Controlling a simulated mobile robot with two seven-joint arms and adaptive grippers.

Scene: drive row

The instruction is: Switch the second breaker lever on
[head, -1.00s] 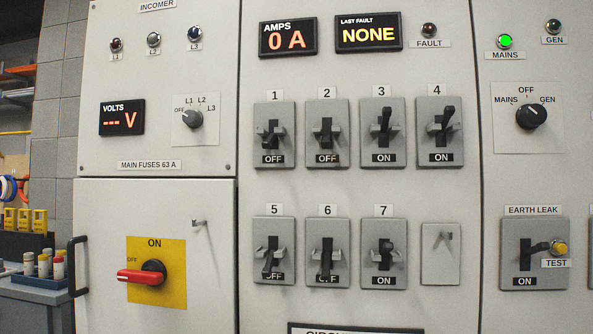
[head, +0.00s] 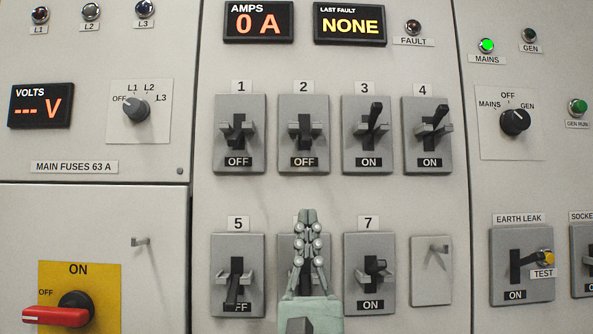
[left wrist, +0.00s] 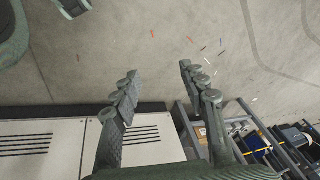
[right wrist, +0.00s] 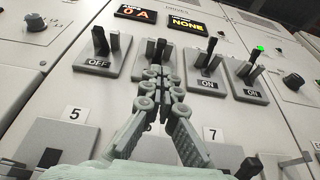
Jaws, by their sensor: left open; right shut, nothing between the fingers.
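The second breaker lever (head: 304,129) is in the upper row under the label 2, and its plate reads OFF. In the right wrist view the breaker 2 lever (right wrist: 160,46) stands just beyond my fingertips. My right gripper (head: 307,214) is shut and empty, pointing up in front of breaker 6, which it mostly hides. In the head view its tips are below breaker 2, apart from it in the picture. My left gripper (left wrist: 157,75) is open and empty, with floor and the cabinet foot behind it.
Breaker 1 (head: 238,130) reads OFF; breakers 3 (head: 368,130) and 4 (head: 428,130) read ON. Below are breaker 5 (head: 238,275) and breaker 7 (head: 370,275), which reads ON. A red-handled main switch (head: 62,312) is at lower left. The AMPS display (head: 258,22) shows 0 A.

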